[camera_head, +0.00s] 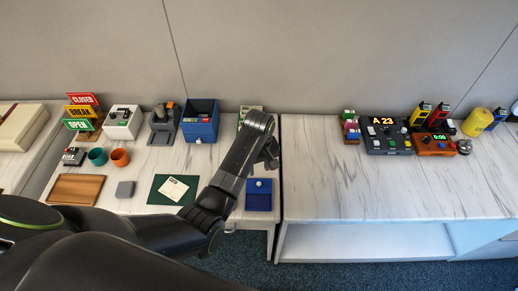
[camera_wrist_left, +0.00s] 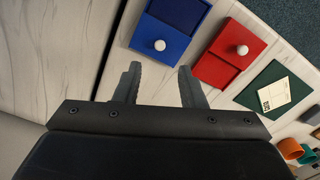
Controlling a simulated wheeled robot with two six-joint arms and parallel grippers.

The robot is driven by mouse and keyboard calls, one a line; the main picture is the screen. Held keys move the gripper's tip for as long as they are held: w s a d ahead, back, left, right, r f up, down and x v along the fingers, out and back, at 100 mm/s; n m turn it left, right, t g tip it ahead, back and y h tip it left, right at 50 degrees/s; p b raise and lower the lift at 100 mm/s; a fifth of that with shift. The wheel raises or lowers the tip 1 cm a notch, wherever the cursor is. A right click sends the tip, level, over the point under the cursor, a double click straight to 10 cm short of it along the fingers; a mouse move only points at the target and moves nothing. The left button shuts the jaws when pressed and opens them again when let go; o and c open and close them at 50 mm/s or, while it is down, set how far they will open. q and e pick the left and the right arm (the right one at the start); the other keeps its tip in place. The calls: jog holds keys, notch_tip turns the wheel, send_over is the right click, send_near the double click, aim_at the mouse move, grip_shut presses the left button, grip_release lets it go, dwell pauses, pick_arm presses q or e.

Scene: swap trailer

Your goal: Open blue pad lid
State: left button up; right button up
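The blue pad (camera_head: 259,202) lies flat near the front right corner of the left table, with a white knob (camera_head: 259,183) on top. In the left wrist view the blue pad (camera_wrist_left: 184,12) is at the top middle, with its white knob (camera_wrist_left: 159,45) on the near part. My left gripper (camera_wrist_left: 158,84) is open and empty, its two fingers apart on either side of the knob's line. It appears above and short of the pad, not touching it. In the head view my left gripper (camera_head: 268,160) hangs just behind the pad. My right gripper is not in view.
A red pad with a white knob (camera_wrist_left: 242,50) lies beside the blue one. A green mat with a paper (camera_head: 173,188) is farther left. A blue bin (camera_head: 201,128) stands behind. A narrow gap separates the two tables. The right table's front (camera_head: 390,190) is clear.

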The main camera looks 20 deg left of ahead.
pick_arm(q)
notch_tip(320, 180, up, 9)
jog(key=p, duration=0.1)
dwell(0.6)
